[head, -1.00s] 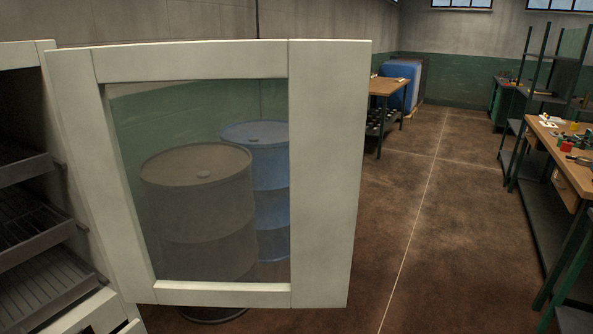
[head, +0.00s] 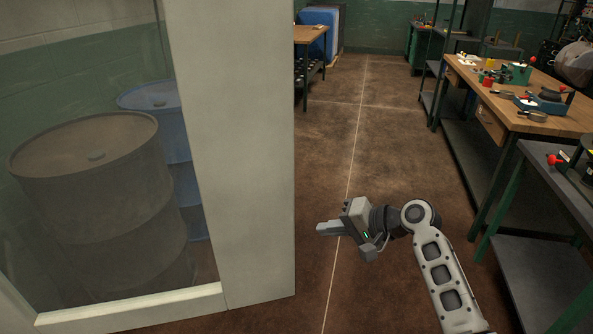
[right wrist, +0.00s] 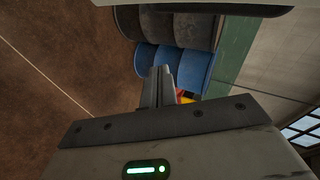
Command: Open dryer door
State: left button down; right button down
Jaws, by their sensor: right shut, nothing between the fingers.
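The dryer door (head: 240,160) is a white frame with a large glass pane, standing swung out at the left of the head view. Its free edge faces the middle of the picture. My right gripper (head: 322,229) is shut and empty, to the right of the door's edge and apart from it, above the floor. In the right wrist view its closed fingers (right wrist: 160,85) point toward the barrels, and a pale strip at the top edge may be part of the door. The dryer's body is out of the head view now. My left gripper is not in view.
A brown barrel (head: 90,200) and a blue barrel (head: 165,105) show through the glass. Workbenches (head: 530,118) with tools line the right side. A wooden table (head: 318,35) stands farther back. The floor aisle (head: 345,130) between is clear.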

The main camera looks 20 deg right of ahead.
notch_tip(320, 180, up, 20)
jog(key=d+n+g+y+b, duration=0.2)
jog(key=y, duration=0.6)
pick_arm(q)
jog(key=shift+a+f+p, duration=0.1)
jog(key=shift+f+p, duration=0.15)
jog(key=shift+p, duration=1.15)
pick_arm(e)
jog(key=a, duration=0.9)
